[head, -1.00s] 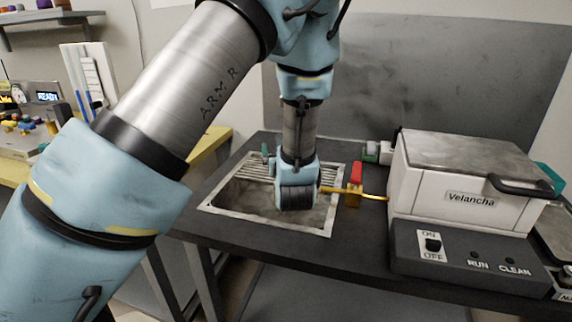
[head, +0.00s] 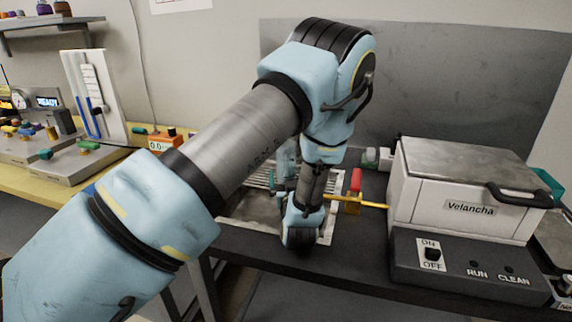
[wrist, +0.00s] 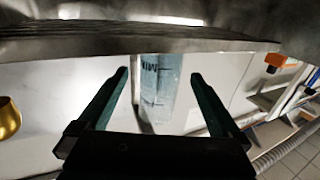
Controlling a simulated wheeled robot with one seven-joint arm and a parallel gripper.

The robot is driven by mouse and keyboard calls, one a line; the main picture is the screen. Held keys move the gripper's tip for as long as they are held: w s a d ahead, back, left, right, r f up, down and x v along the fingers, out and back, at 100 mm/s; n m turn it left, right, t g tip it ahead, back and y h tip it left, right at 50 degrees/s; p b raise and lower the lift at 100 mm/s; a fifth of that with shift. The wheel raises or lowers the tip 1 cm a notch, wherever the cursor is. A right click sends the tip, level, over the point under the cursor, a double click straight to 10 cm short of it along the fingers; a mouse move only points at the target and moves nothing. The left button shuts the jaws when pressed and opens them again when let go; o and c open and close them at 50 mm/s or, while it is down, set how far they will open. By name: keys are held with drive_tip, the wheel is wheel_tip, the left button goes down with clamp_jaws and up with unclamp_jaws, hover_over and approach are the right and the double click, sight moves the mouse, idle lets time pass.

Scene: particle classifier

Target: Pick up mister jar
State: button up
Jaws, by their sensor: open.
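The mister jar (wrist: 160,100) shows in the wrist view as a pale blue, see-through cylinder with dark markings. It lies in line with the gap between my fingers, near their tips. Its top and base are not clear in this view. My gripper (wrist: 159,76) has two dark green fingers, spread apart on either side of the jar, with no clear contact. In the head view my arm hides most of the gripper and I cannot make out the jar for certain.
A sink with a pale rim (head: 328,222) is set in the dark bench. A brass spout (head: 372,205) with a red handle (head: 355,179) is close right of my wrist. The white Velancha machine (head: 455,200) stands further right. A yellow bench (head: 30,185) is at left.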

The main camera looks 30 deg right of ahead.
sight(287, 173)
drive_tip(key=p+x, duration=0.1)
drive_tip(key=x, duration=0.4)
drive_tip(key=shift+c, duration=0.4)
clamp_jaws()
idle(0.4)
